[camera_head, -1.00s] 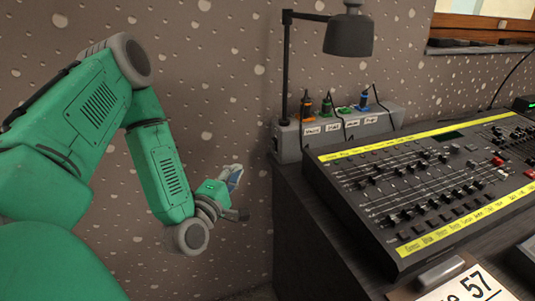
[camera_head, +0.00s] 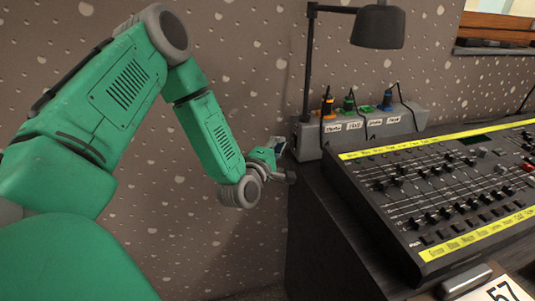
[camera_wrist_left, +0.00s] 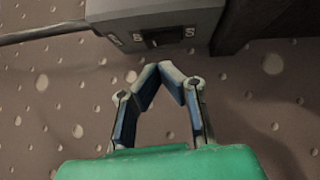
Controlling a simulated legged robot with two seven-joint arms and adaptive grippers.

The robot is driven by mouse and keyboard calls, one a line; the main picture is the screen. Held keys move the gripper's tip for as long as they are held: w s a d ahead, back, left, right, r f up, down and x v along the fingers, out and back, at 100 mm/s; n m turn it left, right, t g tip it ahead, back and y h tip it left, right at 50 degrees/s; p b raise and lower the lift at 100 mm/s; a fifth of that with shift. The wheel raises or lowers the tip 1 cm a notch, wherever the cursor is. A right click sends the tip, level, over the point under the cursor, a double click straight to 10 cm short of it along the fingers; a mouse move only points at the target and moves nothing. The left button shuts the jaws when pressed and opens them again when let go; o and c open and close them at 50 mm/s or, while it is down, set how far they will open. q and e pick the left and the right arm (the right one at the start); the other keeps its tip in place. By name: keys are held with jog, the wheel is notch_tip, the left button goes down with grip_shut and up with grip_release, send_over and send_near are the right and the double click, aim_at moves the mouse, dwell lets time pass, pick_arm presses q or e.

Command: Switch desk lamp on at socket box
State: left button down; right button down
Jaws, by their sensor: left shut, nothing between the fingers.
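The grey socket box (camera_head: 312,143) stands at the back left of the desk against the wall, with labels along its front and several coloured plugs on top. The desk lamp (camera_head: 378,27) hangs its dark shade above the box from a black pole. In the left wrist view the box (camera_wrist_left: 205,18) fills the top, with a dark switch (camera_wrist_left: 165,37) on its face between pale markings; whether the switch is on cannot be told. My left gripper (camera_head: 280,146) is shut and empty, close to the box's left end. In the wrist view its fingertips (camera_wrist_left: 165,68) meet just below the switch, apparently apart from it.
A mixing console (camera_head: 450,190) with many faders and yellow label strips covers the desk right of the box. A white card (camera_head: 500,290) lies at the front. The desk's dark side (camera_head: 325,235) drops below the box. Bare wall is to the left.

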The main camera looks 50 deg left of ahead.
aim_at(293, 141)
pick_arm(q)
jog(key=shift+w+d+r, duration=0.2)
jog(key=shift+w+d, duration=0.4)
jog(key=shift+w, duration=0.1)
jog(key=shift+a, duration=0.1)
jog(key=shift+w+d+r+m+g+p, duration=0.25)
jog(key=shift+w+m+p, duration=0.2)
jog(key=shift+p, duration=0.35)
jog(key=shift+s+f, duration=0.1)
